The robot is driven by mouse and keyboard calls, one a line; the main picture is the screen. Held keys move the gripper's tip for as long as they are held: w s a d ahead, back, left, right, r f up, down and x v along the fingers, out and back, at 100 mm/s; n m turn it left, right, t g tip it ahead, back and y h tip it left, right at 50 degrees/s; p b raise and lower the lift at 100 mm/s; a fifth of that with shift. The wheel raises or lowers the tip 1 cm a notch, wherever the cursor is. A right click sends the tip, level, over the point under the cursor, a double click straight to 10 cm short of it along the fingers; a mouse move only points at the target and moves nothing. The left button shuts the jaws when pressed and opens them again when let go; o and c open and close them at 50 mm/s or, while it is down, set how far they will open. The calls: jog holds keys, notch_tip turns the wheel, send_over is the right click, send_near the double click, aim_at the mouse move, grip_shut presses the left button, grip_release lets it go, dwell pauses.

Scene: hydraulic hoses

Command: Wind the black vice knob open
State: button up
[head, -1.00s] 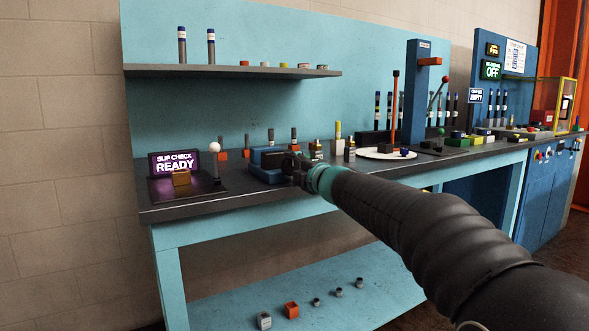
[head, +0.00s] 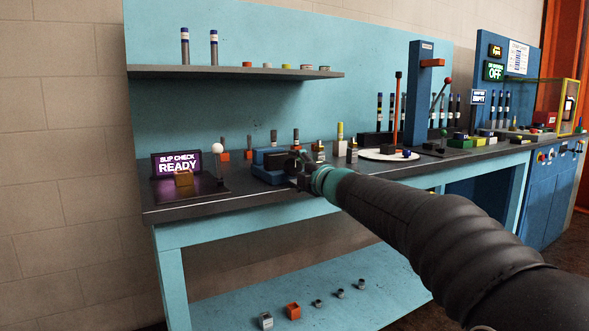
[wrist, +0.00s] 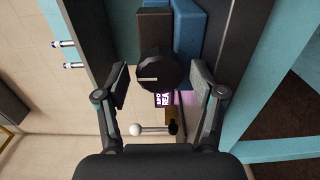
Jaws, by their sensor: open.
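The black vice knob (wrist: 156,68) is a round dark disc with a pale line mark across its left half. In the wrist view it sits between the two open fingers of my gripper (wrist: 160,90), with gaps on both sides. The blue vice (wrist: 190,32) lies beyond the knob in the wrist view. In the head view the vice (head: 268,174) stands on the bench, and my gripper (head: 297,168) is at its right end. My gripper hides the knob in the head view.
The slip check sign (head: 176,164) reads READY and stands left of the vice. A white-balled lever (head: 217,150) is between them. Upright hose ends stand behind. A white round plate (head: 384,154) and blue column (head: 418,95) are to the right. The bench front edge is below my gripper.

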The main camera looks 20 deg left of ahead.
jog(key=v, duration=0.7)
jog(key=shift+d, duration=0.15)
jog(key=w+d+f+m+t+h, duration=0.2)
jog(key=w+d+f+m+h, duration=0.1)
jog(key=d+f+m+h, duration=0.4)
jog(key=s+d+f+m+g+h, duration=0.3)
jog(key=s+d+f+m+h, duration=0.25)
jog(key=d+f+m, duration=0.5)
jog(key=s+d+f+m+g, duration=0.1)
jog(key=s+d+f+m, duration=0.1)
jog(key=s+d, duration=0.4)
jog(key=s+d+f+m+g, duration=0.2)
jog(key=s+d+m, duration=0.3)
jog(key=s, duration=1.1)
jog(key=s+d+f+m+g+h, duration=0.1)
jog(key=s+d+f+m+g, duration=0.1)
jog(key=s+d, duration=0.5)
jog(key=shift+s+d+f+m+p, duration=0.45)
jog(key=shift+s+f+m, duration=0.3)
jog(key=shift+s, duration=1.15)
